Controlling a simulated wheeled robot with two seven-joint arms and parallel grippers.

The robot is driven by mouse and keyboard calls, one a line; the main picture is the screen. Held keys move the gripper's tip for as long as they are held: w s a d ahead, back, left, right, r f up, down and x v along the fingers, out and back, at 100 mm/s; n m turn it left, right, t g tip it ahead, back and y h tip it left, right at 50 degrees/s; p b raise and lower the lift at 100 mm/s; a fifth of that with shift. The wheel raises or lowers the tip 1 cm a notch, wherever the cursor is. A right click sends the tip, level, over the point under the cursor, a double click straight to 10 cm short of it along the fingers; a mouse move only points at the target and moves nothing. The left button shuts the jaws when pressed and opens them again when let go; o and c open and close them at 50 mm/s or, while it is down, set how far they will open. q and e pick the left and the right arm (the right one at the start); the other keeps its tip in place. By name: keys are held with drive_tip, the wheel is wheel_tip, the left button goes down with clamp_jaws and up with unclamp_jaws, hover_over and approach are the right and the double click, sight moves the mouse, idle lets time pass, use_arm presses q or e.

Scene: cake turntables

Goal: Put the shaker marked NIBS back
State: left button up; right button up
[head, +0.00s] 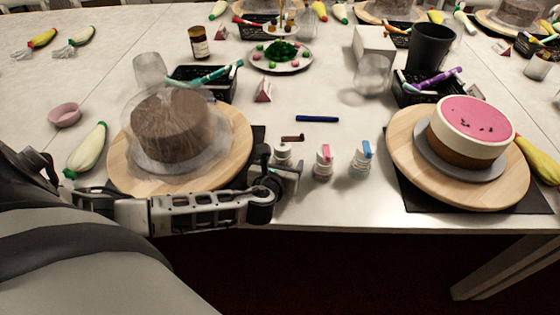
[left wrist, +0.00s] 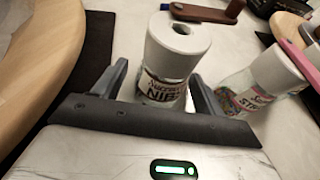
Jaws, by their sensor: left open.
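The NIBS shaker (head: 283,152) is a small white-topped shaker with a brown flap, standing upright near the table's front edge, left of two similar shakers. In the left wrist view its white cap (left wrist: 178,45) and part of the NIBS label show. My left gripper (head: 274,168) is open at this shaker, with one finger on either side of it in the left wrist view (left wrist: 160,92). Its lower part is hidden by the gripper. My right gripper is not in view.
A pink-flapped shaker (head: 323,163) stands close on the right, then a blue-flapped one (head: 362,160). A wrapped brown cake (head: 170,128) on a wooden turntable (head: 240,140) is on the left; a pink-topped cake (head: 472,130) is on the right. A blue pen (head: 317,119) lies behind the shakers.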

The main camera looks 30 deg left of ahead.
use_arm(q)
drive_tip(key=p+v, duration=0.1)
drive_tip(key=v, duration=1.1)
drive_tip(key=n, duration=0.2)
drive_tip(key=s+d+n+g, duration=0.1)
drive_tip(key=n, duration=0.1)
drive_tip(key=s+n+g, duration=0.1)
drive_tip(key=n, duration=0.2)
drive_tip(key=shift+s+d+f, duration=0.1)
drive_tip(key=shift+s+d, duration=0.05)
drive_tip(key=shift+d, duration=0.15)
drive_tip(key=s+d+n+g+h, duration=0.2)
drive_tip(key=s+n+g, duration=0.3)
drive_tip(key=n, duration=0.6)
drive_tip(key=s+d+n+g+h, duration=0.25)
drive_tip(key=s+n, duration=0.45)
drive_tip(key=n, duration=0.5)
drive_tip(key=w+d+f+t+h, duration=0.3)
drive_tip(key=w+d+f+t, duration=0.2)
drive_tip(key=w+f+t, duration=0.1)
drive_tip(key=shift+f+t, duration=0.35)
drive_tip(key=shift+t, duration=0.1)
